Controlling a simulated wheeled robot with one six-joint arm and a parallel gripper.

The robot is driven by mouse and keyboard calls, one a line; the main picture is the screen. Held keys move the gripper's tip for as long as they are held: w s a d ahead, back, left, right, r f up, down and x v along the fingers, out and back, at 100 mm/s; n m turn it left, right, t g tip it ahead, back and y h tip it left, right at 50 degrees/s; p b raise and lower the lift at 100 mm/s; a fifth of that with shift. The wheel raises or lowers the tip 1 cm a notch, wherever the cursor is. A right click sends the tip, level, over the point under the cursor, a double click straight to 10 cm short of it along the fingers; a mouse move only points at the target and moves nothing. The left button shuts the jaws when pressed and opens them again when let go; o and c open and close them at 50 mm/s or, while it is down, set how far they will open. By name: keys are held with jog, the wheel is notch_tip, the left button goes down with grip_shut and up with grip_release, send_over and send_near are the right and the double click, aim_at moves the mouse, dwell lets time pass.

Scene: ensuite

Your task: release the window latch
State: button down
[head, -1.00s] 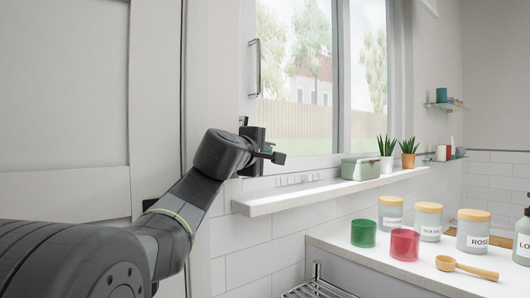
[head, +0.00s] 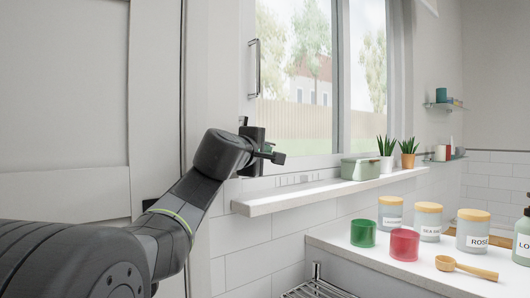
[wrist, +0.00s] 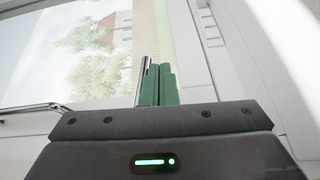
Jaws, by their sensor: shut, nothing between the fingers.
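The window (head: 312,75) stands behind my gripper, with a pale frame and two panes. A grey vertical bar handle (head: 254,68) is on its left side, above my gripper in the head view; a metal bar in the wrist view (wrist: 45,109) looks like the same handle. My gripper (head: 269,147) is at the lower left of the window, above the sill. In the wrist view its green fingers (wrist: 158,78) are together and empty. A thin metal bar (wrist: 144,78) shows just left of the fingers; I cannot tell whether it is the latch or whether they touch.
The white sill (head: 300,197) runs below my gripper. It carries a green box (head: 360,169) and two potted plants (head: 386,155). On the counter below are a green cup (head: 363,233), a red cup (head: 404,243) and several jars. A panelled door (head: 65,100) is at left.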

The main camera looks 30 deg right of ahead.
jog(key=shift+f, duration=0.1)
dwell(0.3)
jog(key=f+b, duration=0.3)
jog(key=s+f+b, duration=0.1)
jog(key=shift+a+f+b, duration=0.25)
jog(key=shift+a+b, duration=0.15)
jog(key=f+v, duration=0.1)
jog(key=v, duration=0.8)
jog(key=shift+s+a+f, duration=0.15)
jog(key=shift+a+f, duration=0.15)
jog(key=shift+f, duration=0.05)
jog(key=shift+d, duration=0.1)
jog(key=w+d+r, duration=0.1)
jog(key=w+d, duration=0.1)
jog(key=w+d+r+p, duration=0.1)
jog(key=d, duration=0.2)
jog(key=w+d+r+p, duration=0.1)
jog(key=w+d, duration=0.1)
jog(key=d, duration=0.1)
jog(key=shift+w+d+r, duration=0.15)
jog(key=shift+w+r, duration=0.05)
jog(key=shift+w, duration=0.1)
jog(key=p, duration=0.2)
jog(key=y+p, duration=0.1)
jog(key=p, duration=0.2)
jog(key=shift+w+d+r+m+g, duration=0.1)
jog(key=shift+w+m+g, duration=0.2)
jog(key=shift+w, duration=0.1)
